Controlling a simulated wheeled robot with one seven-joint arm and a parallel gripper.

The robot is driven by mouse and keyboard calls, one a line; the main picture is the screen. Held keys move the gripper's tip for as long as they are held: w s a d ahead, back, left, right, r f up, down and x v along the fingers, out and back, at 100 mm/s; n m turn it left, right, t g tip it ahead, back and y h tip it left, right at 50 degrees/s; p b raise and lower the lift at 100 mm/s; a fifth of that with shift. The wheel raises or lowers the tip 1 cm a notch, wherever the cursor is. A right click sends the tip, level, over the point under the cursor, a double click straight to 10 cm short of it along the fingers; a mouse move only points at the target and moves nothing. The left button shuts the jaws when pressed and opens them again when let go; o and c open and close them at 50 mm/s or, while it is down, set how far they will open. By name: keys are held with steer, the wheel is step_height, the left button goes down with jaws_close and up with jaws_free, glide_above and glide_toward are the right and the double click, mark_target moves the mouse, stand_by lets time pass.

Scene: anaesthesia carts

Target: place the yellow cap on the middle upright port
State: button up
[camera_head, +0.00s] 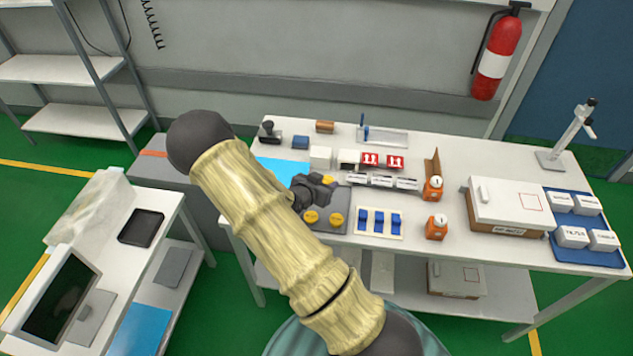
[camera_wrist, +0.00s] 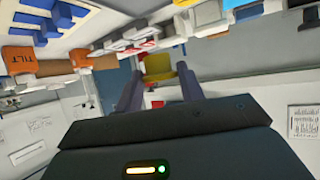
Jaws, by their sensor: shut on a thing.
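My gripper (camera_head: 322,187) is shut on a yellow cap (camera_wrist: 158,67), which sits between the two dark fingers in the wrist view. In the head view the held yellow cap (camera_head: 328,180) shows as a small patch at the gripper's tip, above the back of a grey plate (camera_head: 323,229). Two more yellow caps (camera_head: 311,216) (camera_head: 336,219) sit on that plate. My arm and gripper hide part of the table there. I cannot clearly pick out the middle upright port in either view.
Small labelled white blocks (camera_head: 382,181) stand right of my gripper, with red-and-white blocks (camera_head: 370,160) behind. A rack with blue pieces (camera_head: 379,236), orange-based items (camera_head: 436,227) and a white-topped box (camera_head: 508,203) stand farther right. A blue mat (camera_head: 275,168) lies left.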

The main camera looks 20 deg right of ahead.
steer(key=shift+t, duration=0.3)
steer(key=a+f+n+t+y, duration=0.1)
steer(key=a+n+y, duration=0.1)
steer(key=a+f+n+t+y, duration=0.1)
steer(key=a+n+t+y, duration=0.1)
steer(key=a+n, duration=0.1)
steer(key=a+n+t+y, duration=0.1)
steer(key=a+n+y, duration=0.1)
steer(key=a, duration=0.1)
steer(key=shift+w+f+n+y, duration=0.1)
steer(key=shift+f+n+y, duration=0.2)
steer(key=shift+f+n, duration=0.1)
steer(key=a+n+y, duration=0.1)
steer(key=a, duration=0.1)
steer(key=s+a+f+n+y, duration=0.1)
steer(key=a, duration=0.1)
steer(key=s+a+n+t+y, duration=0.1)
steer(key=a, duration=0.1)
steer(key=shift+s+a+f+y, duration=0.1)
steer(key=shift+a+f+y, duration=0.15)
steer(key=shift+a+y, duration=0.1)
steer(key=shift+d, duration=0.1)
